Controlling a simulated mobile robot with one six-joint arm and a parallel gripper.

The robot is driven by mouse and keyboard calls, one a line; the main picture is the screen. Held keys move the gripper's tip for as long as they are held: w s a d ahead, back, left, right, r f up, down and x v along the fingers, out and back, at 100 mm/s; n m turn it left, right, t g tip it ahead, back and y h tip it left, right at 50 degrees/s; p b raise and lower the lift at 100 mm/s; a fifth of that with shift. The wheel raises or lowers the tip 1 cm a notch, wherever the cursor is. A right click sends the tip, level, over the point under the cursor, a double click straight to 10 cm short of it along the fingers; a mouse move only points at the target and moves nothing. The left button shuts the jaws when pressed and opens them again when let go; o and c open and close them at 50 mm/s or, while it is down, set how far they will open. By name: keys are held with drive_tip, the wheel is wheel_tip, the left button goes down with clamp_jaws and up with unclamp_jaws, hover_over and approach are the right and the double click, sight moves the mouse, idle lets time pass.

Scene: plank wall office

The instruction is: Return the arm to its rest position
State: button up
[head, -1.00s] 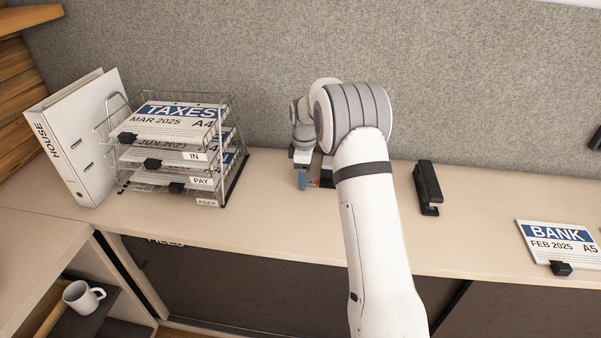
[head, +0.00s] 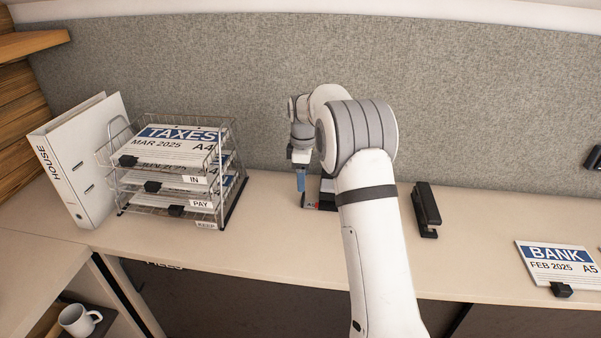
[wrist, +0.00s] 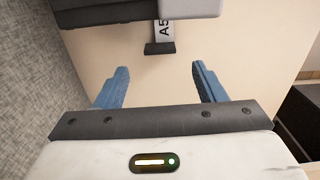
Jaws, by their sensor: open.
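My arm reaches over the worktop from the front, bent at the elbow.
A wire tray stack (head: 226,205) with papers and a white HOUSE binder (head: 85,165) stand at the left. A grey partition (head: 230,70) closes the back. A mug (head: 78,320) sits low left.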

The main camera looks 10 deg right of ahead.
drive_tip(key=s+r+m+t+p, duration=0.1)
drive_tip(key=s+r+m+p, duration=0.4)
drive_tip(key=s+r, duration=1.05)
drive_tip(key=s+d+m+t+p, duration=0.1)
drive_tip(key=s+m+p, duration=0.2)
drive_tip(key=s+m, duration=0.6)
drive_tip(key=s, duration=1.5)
drive_tip(key=shift+r+m+t, duration=0.3)
drive_tip(key=shift+r, duration=0.05)
drive_tip(key=shift+d, duration=0.1)
drive_tip(key=shift+c, duration=0.5)
